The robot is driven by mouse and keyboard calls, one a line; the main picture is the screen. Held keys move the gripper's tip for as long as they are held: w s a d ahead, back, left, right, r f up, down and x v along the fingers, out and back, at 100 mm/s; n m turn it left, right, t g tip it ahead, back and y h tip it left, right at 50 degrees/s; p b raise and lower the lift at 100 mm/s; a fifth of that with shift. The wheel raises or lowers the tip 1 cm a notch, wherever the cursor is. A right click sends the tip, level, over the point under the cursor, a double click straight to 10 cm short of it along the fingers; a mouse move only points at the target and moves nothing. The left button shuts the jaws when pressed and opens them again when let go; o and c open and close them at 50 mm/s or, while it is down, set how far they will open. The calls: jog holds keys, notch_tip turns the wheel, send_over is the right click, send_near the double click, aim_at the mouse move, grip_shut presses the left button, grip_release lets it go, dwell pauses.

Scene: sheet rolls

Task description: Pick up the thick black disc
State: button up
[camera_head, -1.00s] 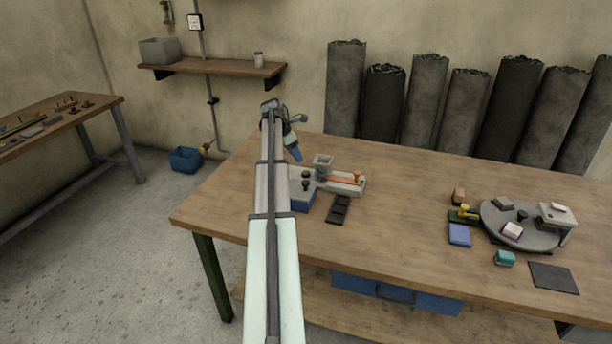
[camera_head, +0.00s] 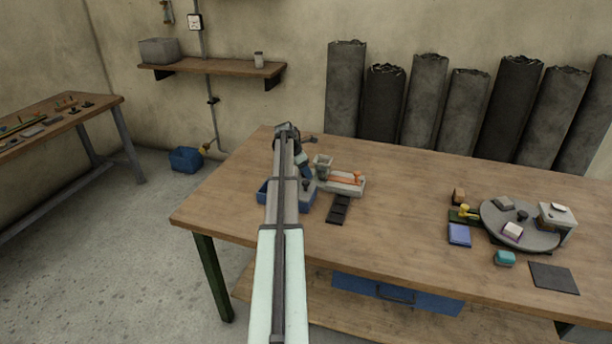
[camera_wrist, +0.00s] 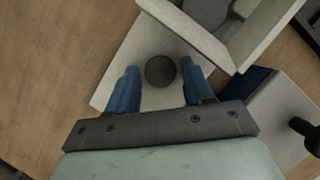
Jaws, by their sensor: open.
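A round dark disc (camera_wrist: 160,70), which I take to be the thick black disc, lies on a pale grey plate (camera_wrist: 118,92) in the wrist view. My gripper (camera_wrist: 160,66) is open, with one blue finger on each side of the disc and a gap on both sides. I cannot tell how far above the plate the fingertips are. In the head view my gripper (camera_head: 305,168) is over the left part of the table, and I cannot make out the disc there.
A grey open box (camera_wrist: 225,45) with a dark round thing inside adjoins the plate. A blue tray (camera_head: 264,190) and a black slotted strip (camera_head: 338,210) are close by. A round turntable (camera_head: 535,238) with small items stands at the right. The table's middle is clear.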

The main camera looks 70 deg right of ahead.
jog(key=c, duration=0.8)
jog(key=shift+r, duration=0.1)
